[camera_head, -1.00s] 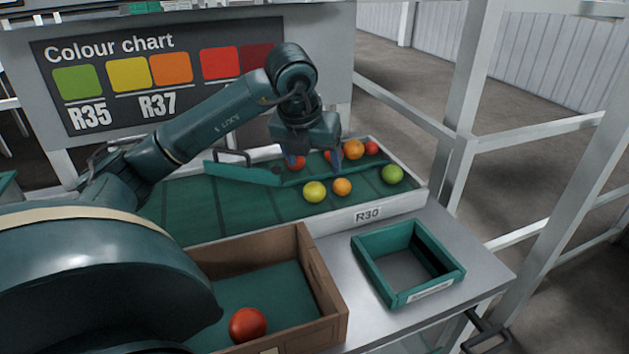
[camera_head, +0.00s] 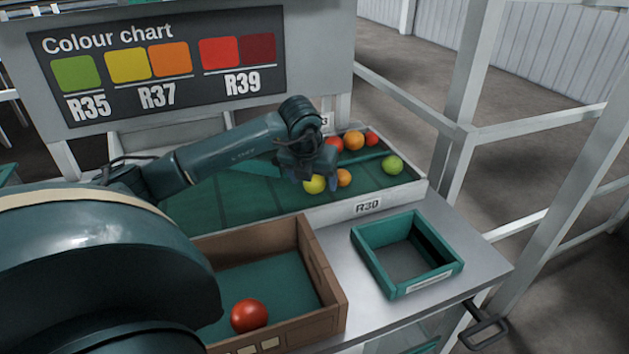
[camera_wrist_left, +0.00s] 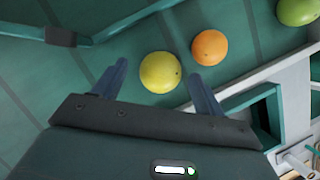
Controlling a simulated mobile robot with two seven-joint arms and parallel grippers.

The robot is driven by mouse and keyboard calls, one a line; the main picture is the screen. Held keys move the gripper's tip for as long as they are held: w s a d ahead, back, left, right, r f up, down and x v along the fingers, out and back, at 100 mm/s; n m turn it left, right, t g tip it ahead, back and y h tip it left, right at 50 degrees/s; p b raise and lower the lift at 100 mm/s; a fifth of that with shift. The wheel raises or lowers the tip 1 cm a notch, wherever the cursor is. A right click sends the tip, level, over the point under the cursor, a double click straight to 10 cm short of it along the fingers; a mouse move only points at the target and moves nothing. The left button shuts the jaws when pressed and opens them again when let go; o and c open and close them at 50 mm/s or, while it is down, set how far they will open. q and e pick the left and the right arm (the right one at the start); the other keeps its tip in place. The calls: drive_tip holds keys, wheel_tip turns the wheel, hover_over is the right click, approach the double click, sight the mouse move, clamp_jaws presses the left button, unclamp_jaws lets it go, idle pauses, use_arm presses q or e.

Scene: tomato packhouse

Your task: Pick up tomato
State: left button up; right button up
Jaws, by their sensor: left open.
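A yellow tomato (camera_head: 314,185) lies on the green sorting belt (camera_head: 230,204), just below my left gripper (camera_head: 322,184). My left gripper is open. In the left wrist view the yellow tomato (camera_wrist_left: 160,72) shows just beyond and between the two fingertips of the gripper (camera_wrist_left: 158,82). An orange tomato (camera_head: 344,178) lies close to its right, also in the wrist view (camera_wrist_left: 209,47). A green tomato (camera_head: 393,165) lies further right. Another orange tomato (camera_head: 354,140) and two red ones (camera_head: 372,138), (camera_head: 334,144) lie at the back. A red tomato (camera_head: 250,316) lies in the brown crate. My right gripper does not show.
The brown crate (camera_head: 323,270) stands in front of the belt. An empty-looking green bin (camera_head: 408,283) stands on the metal table (camera_head: 480,258) at right. A green divider bar (camera_wrist_left: 130,20) crosses the belt behind the yellow tomato. A colour chart board (camera_head: 165,70) stands behind.

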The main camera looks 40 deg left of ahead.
use_arm(q)
drive_tip(key=shift+w+f, duration=0.15)
drive_tip(key=shift+f, duration=0.35)
drive_tip(key=shift+a, duration=0.1)
drive_tip(key=c, duration=0.8)
drive_tip(key=shift+r, duration=0.1)
